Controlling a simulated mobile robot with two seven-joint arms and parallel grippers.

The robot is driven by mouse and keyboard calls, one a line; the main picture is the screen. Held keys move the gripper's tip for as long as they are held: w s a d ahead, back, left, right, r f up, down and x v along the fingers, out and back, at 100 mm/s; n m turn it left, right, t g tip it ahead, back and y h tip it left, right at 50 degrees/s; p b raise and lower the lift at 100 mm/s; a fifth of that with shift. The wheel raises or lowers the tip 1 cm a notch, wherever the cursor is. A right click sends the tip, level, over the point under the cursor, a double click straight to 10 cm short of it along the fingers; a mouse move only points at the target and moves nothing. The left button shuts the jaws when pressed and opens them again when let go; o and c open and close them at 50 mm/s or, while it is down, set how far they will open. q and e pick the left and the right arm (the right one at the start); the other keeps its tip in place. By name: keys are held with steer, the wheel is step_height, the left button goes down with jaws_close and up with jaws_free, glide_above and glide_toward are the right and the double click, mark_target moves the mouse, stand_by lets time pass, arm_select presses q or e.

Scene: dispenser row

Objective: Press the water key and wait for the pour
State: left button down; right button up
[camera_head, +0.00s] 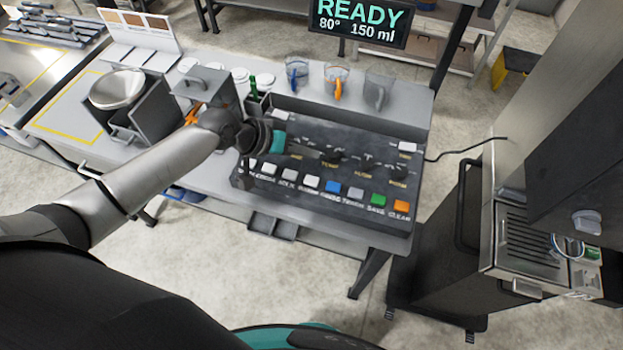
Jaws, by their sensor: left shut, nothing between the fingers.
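The dark control panel (330,215) slopes on the grey bench, with a row of keys along its front edge. Several are white; then come a blue key (333,186), a grey key (355,192), a green key (378,199) and an orange key (401,206). The small labels are mostly too blurred to tell which is the water key. The display (360,22) reads READY, 80°, 150 ml. My left gripper (318,154) is shut and empty over the panel's middle, behind the front key row. Contact with the panel cannot be told. My right gripper is out of view.
Measuring jugs with a blue handle (297,72), an orange handle (336,82) and a grey one (377,92) stand behind the panel. A grey box-like unit (155,115) and white-topped containers stand left. A dark cabinet (440,260) stands right of the bench.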

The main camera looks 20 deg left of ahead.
arm_select(q)
steer(key=b, duration=0.7)
glide_above(307, 183)
step_height(307, 183, down, 7)
steer(key=shift+f, duration=0.6)
steer(key=shift+f, duration=0.15)
stand_by(1.1)
steer(key=shift+f+b, duration=0.3)
steer(key=shift+b, duration=0.1)
steer(key=shift+f+b, duration=0.3)
steer(key=shift+f, duration=0.2)
stand_by(0.4)
steer(key=shift+r, duration=0.15)
steer(key=shift+r+p, duration=0.8)
steer(key=shift+p, duration=0.2)
